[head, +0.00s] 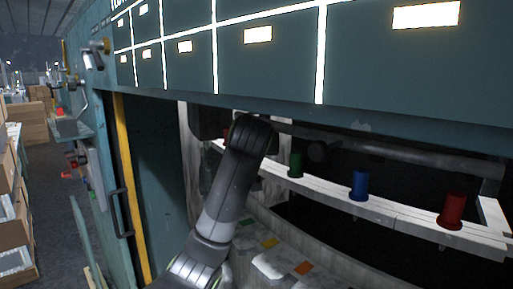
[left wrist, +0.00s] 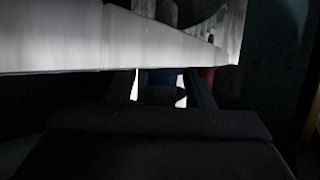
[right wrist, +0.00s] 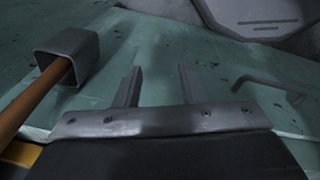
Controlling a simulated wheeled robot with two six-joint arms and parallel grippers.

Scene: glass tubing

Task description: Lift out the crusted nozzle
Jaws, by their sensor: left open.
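Green (head: 295,164), blue (head: 360,184) and red (head: 452,209) nozzles stand upright, spaced along a pale rail (head: 400,215) inside the machine opening. Part of another reddish piece (head: 226,133) shows beside my arm. I cannot tell which nozzle is crusted. My left arm reaches into the opening; its gripper is hidden in the head view. In the left wrist view my left gripper (left wrist: 168,90) is open, below a pale edge, with a blue piece (left wrist: 165,77) and a red piece (left wrist: 207,76) beyond its fingers. My right gripper (right wrist: 160,82) is open and empty over a green surface.
A teal panel (head: 280,60) overhangs the opening. A grey pipe (head: 400,158) runs behind the rail. Coloured tags (head: 304,268) lie below it.

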